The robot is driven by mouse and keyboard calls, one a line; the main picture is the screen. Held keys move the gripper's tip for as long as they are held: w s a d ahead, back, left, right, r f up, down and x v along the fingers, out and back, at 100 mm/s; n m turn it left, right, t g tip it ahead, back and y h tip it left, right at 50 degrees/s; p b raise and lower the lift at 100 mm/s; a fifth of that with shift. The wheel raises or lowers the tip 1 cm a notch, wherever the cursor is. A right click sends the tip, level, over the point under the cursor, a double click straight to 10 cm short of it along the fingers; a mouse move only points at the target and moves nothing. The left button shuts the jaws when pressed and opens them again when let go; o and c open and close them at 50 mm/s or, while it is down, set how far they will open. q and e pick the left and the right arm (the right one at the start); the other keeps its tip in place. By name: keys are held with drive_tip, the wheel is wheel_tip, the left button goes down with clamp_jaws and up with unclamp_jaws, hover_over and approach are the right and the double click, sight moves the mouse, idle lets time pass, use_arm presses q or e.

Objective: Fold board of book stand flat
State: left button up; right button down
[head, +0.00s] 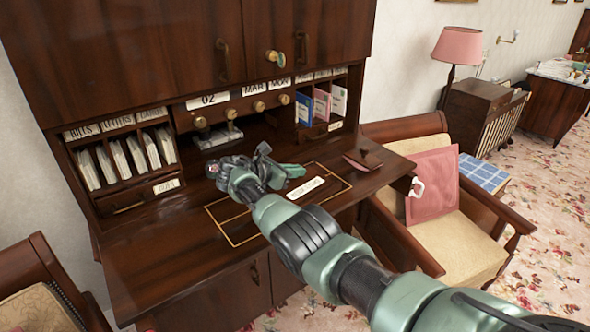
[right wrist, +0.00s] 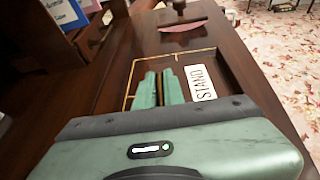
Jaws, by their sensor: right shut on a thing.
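The book stand (head: 326,194) is a dark wood panel set in the desktop, with a gold outline and a white label reading "STAND" (right wrist: 200,83). The board looks about level with the desk in the head view, but I cannot tell a small tilt. My right gripper (head: 292,171) reaches over the panel from the lower right and its fingers lie beside the label, near the far edge. In the right wrist view its green fingers (right wrist: 160,88) are close together on a thin edge that appears to be the board's. My arm hides the panel's middle. My left gripper is out of view.
The desk hutch behind has pigeonholes with envelopes (head: 134,155) and colored books (head: 312,105). A metal and wood device (head: 218,135) stands behind the panel. A brown rocker blotter (head: 363,160) lies to the right. An armchair (head: 450,215) stands beside the desk. The desktop's left part is clear.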

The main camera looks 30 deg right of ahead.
drive_tip(key=shift+a+f, duration=0.1)
drive_tip(key=shift+f, duration=0.35)
drive_tip(key=c, duration=1.5)
unclamp_jaws()
drive_tip(key=shift+w, duration=0.1)
drive_tip(key=shift+a+r, duration=0.15)
drive_tip(key=v, duration=0.7)
drive_tip(key=shift+a, duration=0.15)
drive_tip(key=shift+a, duration=0.1)
